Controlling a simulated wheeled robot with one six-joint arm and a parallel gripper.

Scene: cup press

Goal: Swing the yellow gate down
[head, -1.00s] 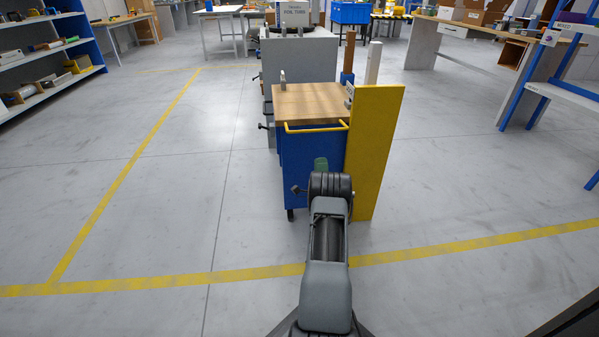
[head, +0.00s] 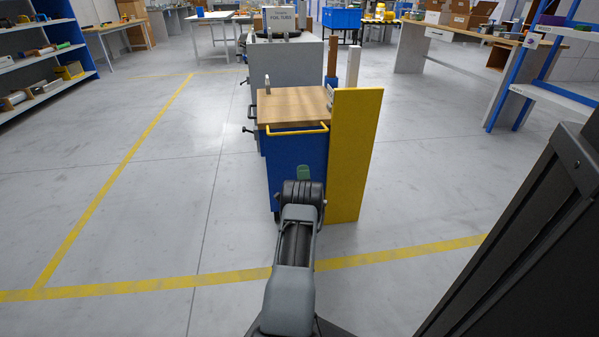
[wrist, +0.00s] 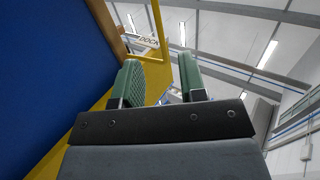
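The yellow gate (head: 355,155) is a tall flat panel. It stands upright along the right side of a blue cart (head: 290,160) with a wooden top (head: 292,104). My gripper (head: 304,173) is low in front of the cart's blue face, to the left of the gate. In the wrist view my gripper (wrist: 160,80) shows two green pads apart with nothing between them. The blue face (wrist: 45,60) fills the left there, and yellow surfaces show behind the pads. The gripper hides part of the cart; contact cannot be told.
A yellow handle bar (head: 297,129) runs across the cart's front, below the top. A grey cabinet (head: 288,65) stands behind the cart. A dark structure fills the lower right; I cannot tell what it is. The floor left of the cart is clear.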

